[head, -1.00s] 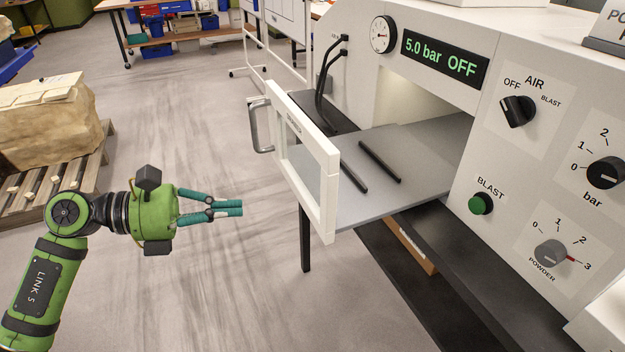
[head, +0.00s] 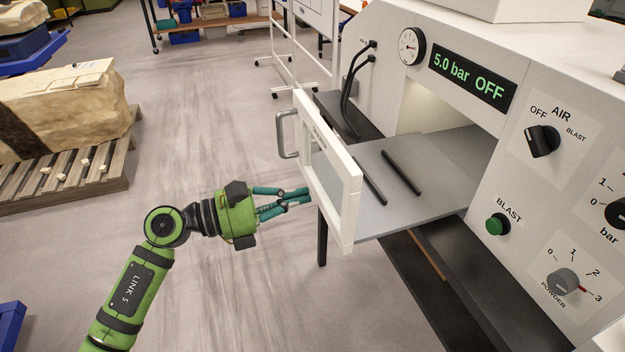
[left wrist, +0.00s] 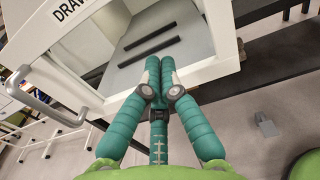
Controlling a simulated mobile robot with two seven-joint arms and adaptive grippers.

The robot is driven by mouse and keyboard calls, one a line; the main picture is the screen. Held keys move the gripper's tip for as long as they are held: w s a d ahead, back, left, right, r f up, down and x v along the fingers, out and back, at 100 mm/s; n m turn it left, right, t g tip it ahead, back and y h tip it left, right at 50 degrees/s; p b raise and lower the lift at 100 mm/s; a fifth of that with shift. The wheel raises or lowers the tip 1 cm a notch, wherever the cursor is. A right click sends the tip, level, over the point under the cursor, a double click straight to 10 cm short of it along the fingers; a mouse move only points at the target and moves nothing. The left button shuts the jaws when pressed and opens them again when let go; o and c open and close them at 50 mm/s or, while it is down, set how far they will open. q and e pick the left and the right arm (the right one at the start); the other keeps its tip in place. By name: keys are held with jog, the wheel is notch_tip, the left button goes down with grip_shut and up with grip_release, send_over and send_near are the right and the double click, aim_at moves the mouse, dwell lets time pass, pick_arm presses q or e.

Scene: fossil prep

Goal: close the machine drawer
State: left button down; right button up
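The machine drawer (head: 349,225) is pulled out from the white machine. Its white front frame has a window and a grey handle (head: 284,135). Two dark bars lie on its grey tray (head: 430,190). My left gripper (head: 306,194) has its teal fingers together, with nothing between them, pointing at the outer face of the drawer front. In the left wrist view the drawer front (left wrist: 210,70) lies just ahead of the fingertips (left wrist: 160,66), with the handle (left wrist: 35,98) to the left. I cannot tell whether they touch it. My right gripper is not in view.
The white machine (head: 470,140) has knobs, a green button and a display reading 5.0 bar OFF. A dark shelf (head: 425,290) lies under the drawer. A pallet (head: 60,180) with a pale block stands at left. The floor between is clear.

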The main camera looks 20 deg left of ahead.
aim_at(328, 190)
pick_arm(q)
jog(key=p+x, duration=0.1)
jog(key=x, duration=0.2)
jog(key=shift+r, duration=0.1)
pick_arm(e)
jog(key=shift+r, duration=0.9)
